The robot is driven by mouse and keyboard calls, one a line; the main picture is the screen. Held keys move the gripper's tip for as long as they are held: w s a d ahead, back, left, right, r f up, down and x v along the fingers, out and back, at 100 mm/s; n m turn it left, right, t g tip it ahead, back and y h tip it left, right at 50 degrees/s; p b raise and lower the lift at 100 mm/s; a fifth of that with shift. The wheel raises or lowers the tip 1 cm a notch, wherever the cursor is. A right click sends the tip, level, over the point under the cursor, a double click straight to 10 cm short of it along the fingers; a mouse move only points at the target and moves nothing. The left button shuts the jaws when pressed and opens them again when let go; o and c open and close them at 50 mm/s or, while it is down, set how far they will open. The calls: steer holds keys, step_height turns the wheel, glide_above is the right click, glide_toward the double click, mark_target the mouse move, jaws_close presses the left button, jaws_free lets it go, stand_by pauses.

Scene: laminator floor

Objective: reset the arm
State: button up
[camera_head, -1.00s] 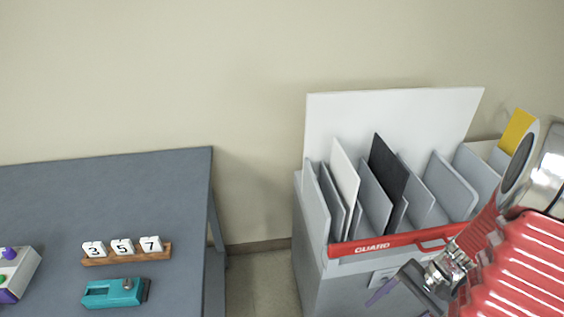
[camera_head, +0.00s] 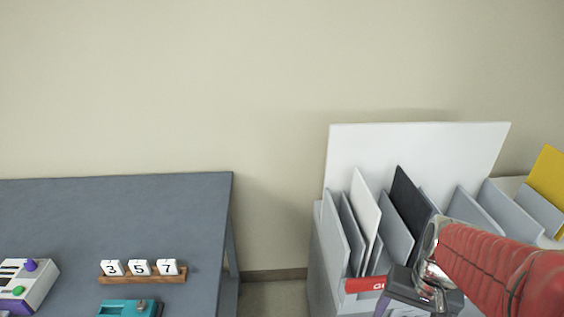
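My arm comes in from the right edge, with a red ribbed sleeve and a chrome joint. My gripper (camera_head: 398,304) is at the bottom, in front of the grey rack (camera_head: 322,245). Its dark body shows, but its fingertips are cut off or too unclear to read. I cannot tell whether it is open, shut or holding anything.
The rack holds upright grey, white and black (camera_head: 407,200) panels, with a white board (camera_head: 420,150) behind and a yellow panel (camera_head: 549,178) at right. A grey table (camera_head: 120,215) on the left bears number blocks (camera_head: 141,268), a teal device (camera_head: 128,308) and a button box (camera_head: 28,283). A floor gap separates them.

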steer(key=a+r+n+t, duration=0.5)
steer(key=a+r, duration=0.6)
steer(key=r, duration=0.1)
steer(key=shift+s+r+h, duration=0.25)
steer(key=shift+r+h, duration=0.05)
steer(key=shift+r, duration=0.05)
steer(key=shift+c, duration=0.2)
